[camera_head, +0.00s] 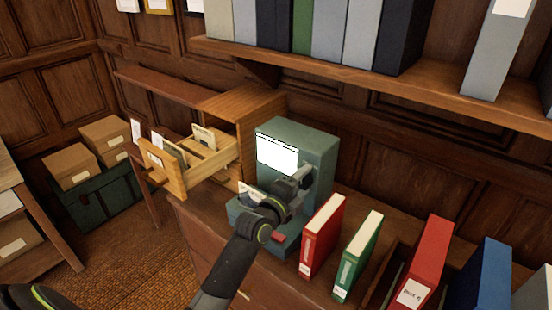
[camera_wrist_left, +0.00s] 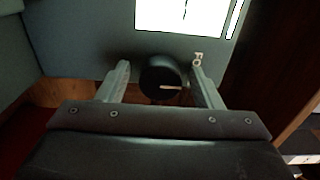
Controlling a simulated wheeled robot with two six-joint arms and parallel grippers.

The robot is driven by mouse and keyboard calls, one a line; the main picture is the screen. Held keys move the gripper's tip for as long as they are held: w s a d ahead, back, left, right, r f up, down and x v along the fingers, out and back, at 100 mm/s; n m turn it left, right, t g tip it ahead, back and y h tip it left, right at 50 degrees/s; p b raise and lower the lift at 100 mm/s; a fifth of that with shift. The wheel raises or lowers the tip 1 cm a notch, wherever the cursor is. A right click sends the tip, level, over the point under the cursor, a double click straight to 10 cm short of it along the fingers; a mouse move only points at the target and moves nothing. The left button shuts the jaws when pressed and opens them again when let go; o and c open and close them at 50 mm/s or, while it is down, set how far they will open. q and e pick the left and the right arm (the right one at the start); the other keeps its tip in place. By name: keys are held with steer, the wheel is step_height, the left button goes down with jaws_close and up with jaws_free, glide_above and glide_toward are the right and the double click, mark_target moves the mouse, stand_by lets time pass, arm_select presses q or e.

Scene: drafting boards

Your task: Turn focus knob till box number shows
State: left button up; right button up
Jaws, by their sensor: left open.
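A grey-green microfilm reader (camera_head: 318,150) stands on the wooden desk, with a bright white screen (camera_head: 277,155) on its front. In the left wrist view the screen (camera_wrist_left: 185,15) is cut off at the top, and no box number can be read on it. The black focus knob (camera_wrist_left: 163,78) has a pale pointer line and sits below the screen, beside a partly hidden label. My left gripper (camera_wrist_left: 160,82) is open, with one finger on each side of the knob; I cannot tell if they touch it. In the head view my left gripper (camera_head: 300,180) covers the knob.
An open wooden card drawer (camera_head: 175,178) juts out left of the reader. Red (camera_head: 322,235) and green (camera_head: 357,255) binders stand close on its right. A shelf of binders (camera_head: 390,85) hangs above. Boxes (camera_head: 72,165) sit on a green trunk at the left.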

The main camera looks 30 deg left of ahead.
arm_select(q)
steer(key=m+b, duration=0.3)
steer(key=b, duration=0.2)
steer(key=shift+f+m, duration=0.3)
steer(key=shift+m, duration=0.1)
steer(key=shift+r+m+b, duration=0.2)
steer(key=shift+m+b, duration=0.3)
steer(key=shift+b, duration=0.05)
steer(key=shift+r, duration=0.1)
steer(key=shift+c, duration=0.4)
steer(key=c, duration=0.9)
